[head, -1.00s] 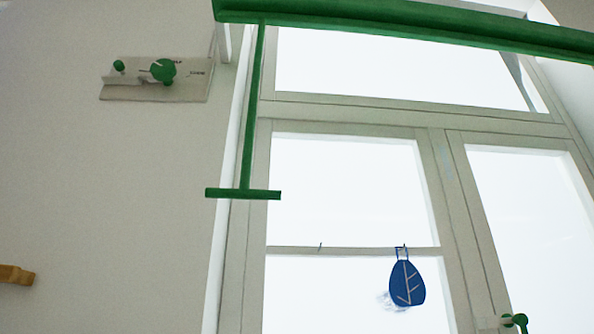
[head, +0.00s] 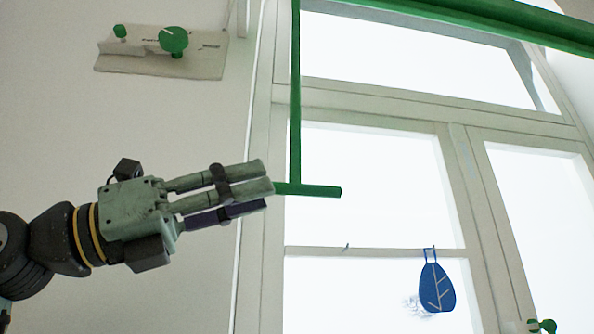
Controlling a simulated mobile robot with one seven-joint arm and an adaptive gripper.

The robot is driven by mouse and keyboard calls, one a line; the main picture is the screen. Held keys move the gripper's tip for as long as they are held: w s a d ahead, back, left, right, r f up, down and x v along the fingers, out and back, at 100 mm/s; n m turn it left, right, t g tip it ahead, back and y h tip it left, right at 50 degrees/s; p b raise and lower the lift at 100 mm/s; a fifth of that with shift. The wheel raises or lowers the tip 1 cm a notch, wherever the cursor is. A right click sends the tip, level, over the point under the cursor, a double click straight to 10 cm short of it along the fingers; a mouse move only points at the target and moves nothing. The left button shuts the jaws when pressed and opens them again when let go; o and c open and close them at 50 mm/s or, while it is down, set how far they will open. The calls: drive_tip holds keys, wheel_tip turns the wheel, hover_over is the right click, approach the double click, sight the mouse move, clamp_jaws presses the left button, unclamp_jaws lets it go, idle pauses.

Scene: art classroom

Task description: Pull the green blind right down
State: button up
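The green blind (head: 480,22) shows as a green bar crossing the top right of the window. A thin green rod (head: 295,90) hangs down at the window's left side, in front of the frame, and ends in a green crossbar handle (head: 318,190). My gripper (head: 268,190) reaches in from the left, its fingers pointing right at the handle. The fingers overlap the crossbar's left end and hide it. The right half of the crossbar is bare. I cannot tell whether the fingers are closed on the bar or only in front of it.
A white window frame (head: 462,180) with bright panes fills the right side. A blue leaf ornament (head: 437,287) hangs at the sash bar. A green window handle (head: 543,326) is at lower right. A board with green knobs (head: 205,66) is on the wall, upper left.

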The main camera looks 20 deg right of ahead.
sight(284, 184)
drive_tip(key=p+x, duration=0.1)
drive_tip(key=x, duration=0.6)
drive_tip(key=shift+p, duration=0.35)
drive_tip(key=shift+c, duration=0.5)
drive_tip(key=shift+s+a, duration=0.1)
drive_tip(key=c, duration=0.5)
clamp_jaws()
